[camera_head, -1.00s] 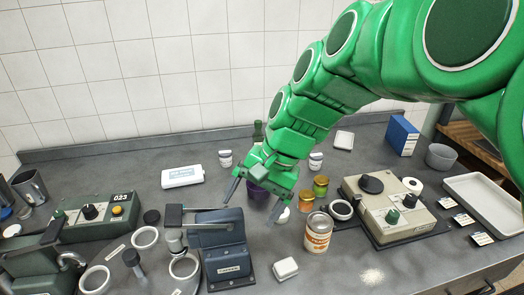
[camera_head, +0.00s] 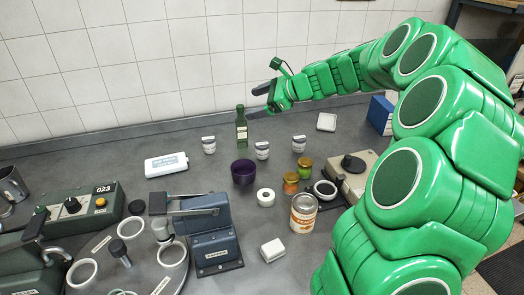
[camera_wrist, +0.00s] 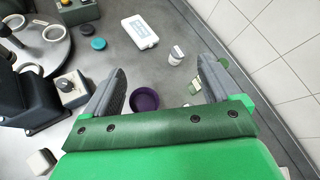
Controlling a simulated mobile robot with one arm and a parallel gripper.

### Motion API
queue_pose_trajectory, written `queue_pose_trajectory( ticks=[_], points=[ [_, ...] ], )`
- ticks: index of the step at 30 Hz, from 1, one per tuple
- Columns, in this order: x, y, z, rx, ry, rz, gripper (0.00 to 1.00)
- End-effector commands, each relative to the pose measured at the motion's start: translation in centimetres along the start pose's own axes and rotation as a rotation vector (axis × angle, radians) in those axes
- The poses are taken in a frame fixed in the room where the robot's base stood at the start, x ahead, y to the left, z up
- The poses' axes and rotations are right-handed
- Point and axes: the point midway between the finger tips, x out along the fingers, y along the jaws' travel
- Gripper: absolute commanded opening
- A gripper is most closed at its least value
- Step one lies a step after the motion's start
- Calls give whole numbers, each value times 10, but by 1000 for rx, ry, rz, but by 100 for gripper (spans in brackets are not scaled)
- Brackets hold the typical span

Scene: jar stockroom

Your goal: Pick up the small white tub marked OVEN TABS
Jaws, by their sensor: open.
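Three small white tubs with dark label bands stand at the back of the counter in the head view: a left one (camera_head: 209,145), a middle one (camera_head: 262,151) and a right one (camera_head: 299,144). Their print is too small to read, so I cannot tell which is marked OVEN TABS. My gripper (camera_head: 262,91) is raised above the back of the counter, apart from all the tubs. In the wrist view my gripper (camera_wrist: 160,80) is open and empty, and one white tub (camera_wrist: 176,56) shows beyond and between its fingers.
A green bottle (camera_head: 241,128) stands near the tubs, with a purple bowl (camera_head: 244,173) in front. A white box (camera_head: 166,165) lies left. Two small jars, orange (camera_head: 291,183) and green (camera_head: 305,168), and a larger can (camera_head: 303,213) stand right. The tiled wall (camera_head: 150,70) closes the back.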

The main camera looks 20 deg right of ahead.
Motion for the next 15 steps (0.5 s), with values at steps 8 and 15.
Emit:
queue_pose_trajectory(
  ticks=[8,15],
  points=[
    [-11,-52,-49,216,-26,-128,90],
    [-21,-79,-81,337,-43,-203,90]
  ],
)
